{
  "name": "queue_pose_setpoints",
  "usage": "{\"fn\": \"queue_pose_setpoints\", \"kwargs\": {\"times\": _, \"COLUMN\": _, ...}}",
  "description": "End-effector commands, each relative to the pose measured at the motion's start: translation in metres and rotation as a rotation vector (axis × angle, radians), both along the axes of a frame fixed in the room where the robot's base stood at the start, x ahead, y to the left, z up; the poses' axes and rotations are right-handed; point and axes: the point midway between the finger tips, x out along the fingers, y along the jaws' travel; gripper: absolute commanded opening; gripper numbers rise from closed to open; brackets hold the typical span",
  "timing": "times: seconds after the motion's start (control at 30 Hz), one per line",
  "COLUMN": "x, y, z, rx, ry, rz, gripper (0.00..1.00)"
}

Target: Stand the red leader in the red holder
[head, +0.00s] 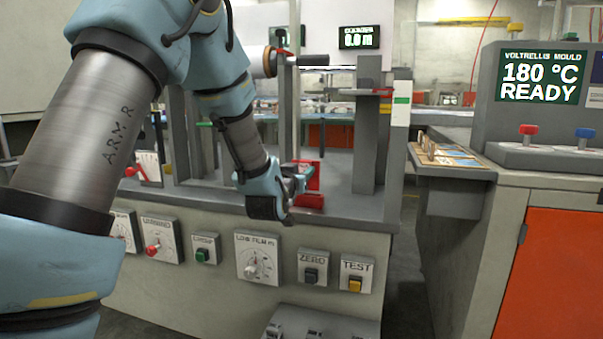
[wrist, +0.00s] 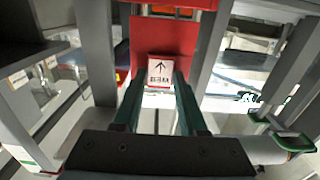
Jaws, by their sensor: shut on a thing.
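My gripper (head: 297,184) is low over the bench, shut on the red leader. In the wrist view its two dark green fingers (wrist: 158,92) close on the leader's lower part, where a white label (wrist: 160,72) with a black arrow and lettering shows. The red leader (wrist: 145,38) shows above the label as a flat red panel. In the head view, red parts show behind and below my gripper (head: 309,201). I cannot tell there which is the leader and which the red holder, nor whether they touch. My gripper hides part of them.
Grey uprights (head: 370,135) stand on the bench right of my gripper, and more posts stand to its left. A front panel with dials and buttons (head: 258,258) lies below the bench edge. A mould machine (head: 540,130) reading "180 °C READY" stands at right.

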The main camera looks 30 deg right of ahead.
Motion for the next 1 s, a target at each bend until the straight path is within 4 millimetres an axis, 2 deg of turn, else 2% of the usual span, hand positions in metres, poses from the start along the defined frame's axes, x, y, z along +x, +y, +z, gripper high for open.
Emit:
{"fn": "queue_pose_setpoints", "kwargs": {"times": 0.47, "x": 0.0, "y": 0.0, "z": -0.001, "rx": -0.001, "ry": -0.001, "rz": 0.0, "gripper": 0.0}}
{"fn": "queue_pose_setpoints", "kwargs": {"times": 1.0, "x": 0.0, "y": 0.0, "z": -0.014, "rx": 0.0, "ry": 0.0, "rz": 0.0, "gripper": 0.0}}
